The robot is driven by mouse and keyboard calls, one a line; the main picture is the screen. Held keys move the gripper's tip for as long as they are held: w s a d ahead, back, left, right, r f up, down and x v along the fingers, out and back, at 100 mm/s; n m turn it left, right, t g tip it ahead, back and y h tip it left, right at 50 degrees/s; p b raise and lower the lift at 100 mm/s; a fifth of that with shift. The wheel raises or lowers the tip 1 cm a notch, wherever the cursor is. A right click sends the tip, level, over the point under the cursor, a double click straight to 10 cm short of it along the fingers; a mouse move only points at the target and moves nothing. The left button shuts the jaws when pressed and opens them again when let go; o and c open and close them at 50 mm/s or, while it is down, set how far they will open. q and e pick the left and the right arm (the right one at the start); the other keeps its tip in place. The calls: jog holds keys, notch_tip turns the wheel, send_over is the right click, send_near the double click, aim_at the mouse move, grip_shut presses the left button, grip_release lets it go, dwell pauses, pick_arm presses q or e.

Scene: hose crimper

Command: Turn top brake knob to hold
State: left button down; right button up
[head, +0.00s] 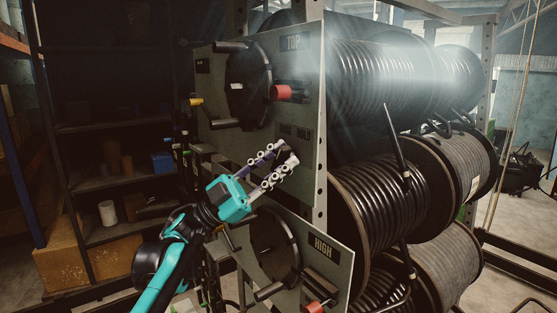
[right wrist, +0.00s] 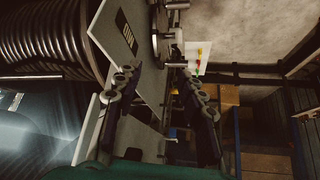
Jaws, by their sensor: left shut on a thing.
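The top panel (head: 308,60) of the hose rack carries a "TOP" label (head: 290,43) and, lower down, a "HOLD" label (head: 303,134). My left gripper (head: 279,163) is at the panel's lower part, just below the "HOLD" label. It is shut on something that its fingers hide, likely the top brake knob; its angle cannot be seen. My right gripper (right wrist: 158,90) shows in the right wrist view with its fingers apart and nothing clearly between them.
A lower panel (head: 337,262) with a "HIGH" label and another wheel (head: 275,247) sits below my left gripper. Large hose reels (head: 376,190) fill the right side. Dark shelves (head: 110,180) with boxes stand at the left. In the right wrist view, a labelled panel (right wrist: 112,30) is close to the fingers.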

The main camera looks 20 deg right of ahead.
pick_arm(q)
jog(key=c, duration=1.5)
grip_release()
jog(key=shift+c, duration=0.2)
jog(key=v, duration=1.2)
